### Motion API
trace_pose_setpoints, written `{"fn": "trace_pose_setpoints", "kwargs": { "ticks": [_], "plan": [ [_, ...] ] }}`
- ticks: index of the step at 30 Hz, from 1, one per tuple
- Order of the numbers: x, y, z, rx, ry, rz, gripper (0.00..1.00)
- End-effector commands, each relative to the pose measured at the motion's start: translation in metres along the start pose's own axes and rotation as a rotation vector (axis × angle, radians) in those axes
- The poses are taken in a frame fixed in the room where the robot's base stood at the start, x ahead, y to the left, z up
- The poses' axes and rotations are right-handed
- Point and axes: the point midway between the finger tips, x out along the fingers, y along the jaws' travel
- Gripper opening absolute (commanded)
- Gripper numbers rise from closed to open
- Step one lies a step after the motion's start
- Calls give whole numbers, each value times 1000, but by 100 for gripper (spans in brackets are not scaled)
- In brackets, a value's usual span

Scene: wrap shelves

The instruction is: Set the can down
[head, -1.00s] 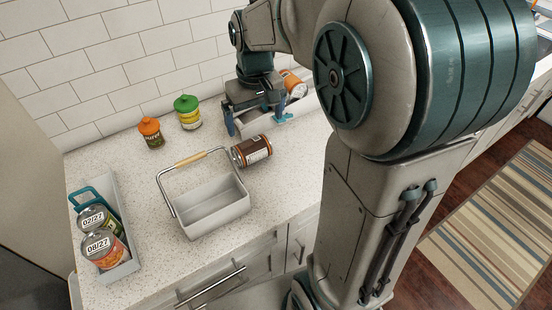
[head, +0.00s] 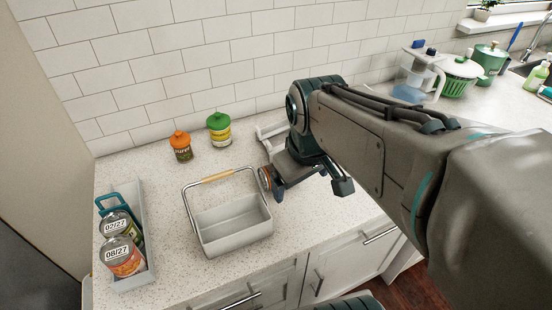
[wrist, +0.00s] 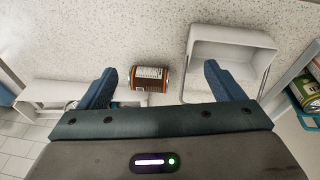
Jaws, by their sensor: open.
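A brown can with a white label and orange ends (wrist: 150,78) lies on its side on the counter. In the head view its end (head: 265,178) shows just right of the basket, and my gripper hides the rest. My gripper (head: 309,188) is above the counter around there. In the wrist view its two blue fingers (wrist: 159,70) are wide apart, with the can between them in the picture and nothing held. I cannot tell the height of the fingers over the can.
A grey basket with a wooden handle (head: 235,239) stands left of the can. A tray with two dated cans (head: 147,245) is at the left. Two capped jars (head: 181,149) (head: 219,132) stand by the wall. A white holder (wrist: 48,92) lies behind, partly hidden.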

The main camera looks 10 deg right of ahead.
Motion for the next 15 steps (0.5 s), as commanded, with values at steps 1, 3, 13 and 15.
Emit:
{"fn": "trace_pose_setpoints", "kwargs": {
  "ticks": [1, 3, 13, 15],
  "plan": [
    [9, 4, -11, -85, -21, -1, 88],
    [13, 8, -26, -221, -46, -6, 88],
    [45, 28, -94, -841, -123, -95, 88],
    [54, 32, -108, -967, -127, -124, 88]
  ]
}}
